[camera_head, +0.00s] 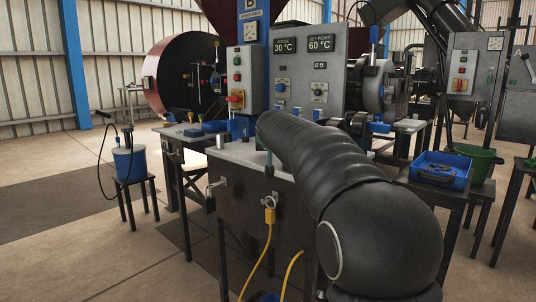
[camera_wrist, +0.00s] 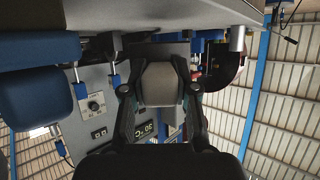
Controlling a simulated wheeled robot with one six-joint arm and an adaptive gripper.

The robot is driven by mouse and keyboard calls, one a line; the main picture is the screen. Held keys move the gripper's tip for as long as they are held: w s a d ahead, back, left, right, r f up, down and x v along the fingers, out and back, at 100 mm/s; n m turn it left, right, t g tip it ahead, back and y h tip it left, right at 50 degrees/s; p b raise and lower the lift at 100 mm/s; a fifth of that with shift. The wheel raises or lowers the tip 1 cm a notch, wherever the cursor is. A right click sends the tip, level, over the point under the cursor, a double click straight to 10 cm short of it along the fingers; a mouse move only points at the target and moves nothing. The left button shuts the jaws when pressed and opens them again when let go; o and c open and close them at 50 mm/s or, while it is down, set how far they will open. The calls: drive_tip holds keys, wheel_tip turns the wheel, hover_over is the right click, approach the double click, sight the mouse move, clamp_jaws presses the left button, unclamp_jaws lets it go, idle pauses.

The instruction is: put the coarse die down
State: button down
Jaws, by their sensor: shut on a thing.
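My gripper (camera_wrist: 160,75) shows in the wrist view, its two dark fingers reaching around a grey, rounded block. The block, apparently the coarse die (camera_wrist: 160,88), sits between the fingers, and its far side is hidden. The gripper is shut on it. In the head view my own arm covers the gripper and whatever it holds. The wrist picture is upside down, with the pale bench top (camera_wrist: 150,12) along its upper edge and close to the gripper. I cannot tell whether the die touches anything below it.
The press panel (camera_head: 310,75) stands behind the bench (camera_head: 240,152). A small metal cylinder (camera_head: 220,141) stands on the bench's left part. A blue tray (camera_head: 440,181) with dark items sits on a table at right, beside a green bucket (camera_head: 482,160). A stool (camera_head: 130,182) bears a blue pot at left.

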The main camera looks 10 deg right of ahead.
drive_tip(key=shift+f, duration=1.25)
drive_tip(key=shift+f+b, duration=0.1)
drive_tip(key=shift+b, duration=0.2)
drive_tip(key=c, duration=1.2)
unclamp_jaws()
drive_tip(key=shift+f, duration=0.1)
drive_tip(key=shift+r, duration=0.2)
drive_tip(key=b+v, duration=0.1)
drive_tip(key=v, duration=1.1)
drive_tip(key=shift+f, duration=0.1)
